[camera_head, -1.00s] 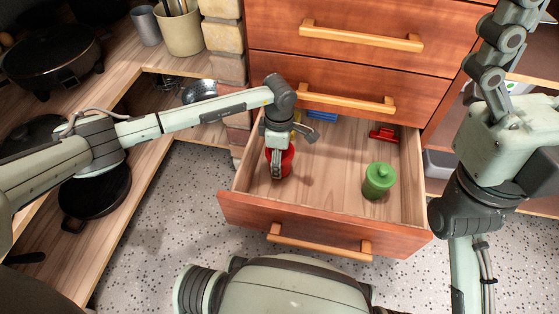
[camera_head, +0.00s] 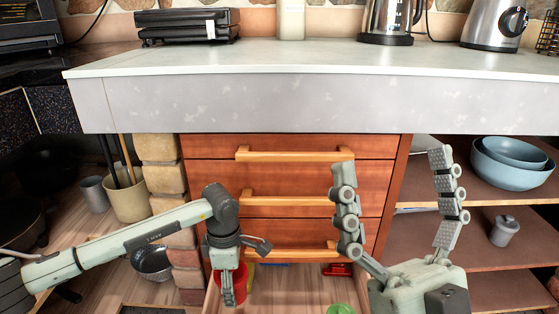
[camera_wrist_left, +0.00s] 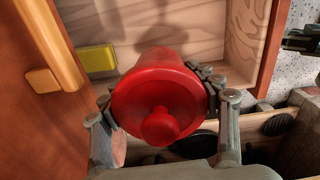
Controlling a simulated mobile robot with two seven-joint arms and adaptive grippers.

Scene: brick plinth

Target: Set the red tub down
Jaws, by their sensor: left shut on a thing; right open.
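The red tub (camera_head: 239,284) has a lid with a round knob. In the head view it is partly hidden behind my left gripper (camera_head: 226,272), which reaches down over the open drawer. In the left wrist view the red tub (camera_wrist_left: 155,100) sits between the two fingers of my left gripper (camera_wrist_left: 160,112), which is shut on it. Whether its base touches the drawer floor cannot be told. My right gripper (camera_head: 393,165) is open and empty, fingers pointing up, in front of the drawer fronts at the right.
The open drawer (camera_head: 290,295) also holds a red clip-like thing (camera_head: 338,269), a green-lidded jar (camera_head: 340,309) at the picture's bottom edge and a yellow block (camera_wrist_left: 98,60). A grey counter (camera_head: 270,100) overhangs the closed drawers. Blue bowls (camera_head: 512,165) stand on the right shelf.

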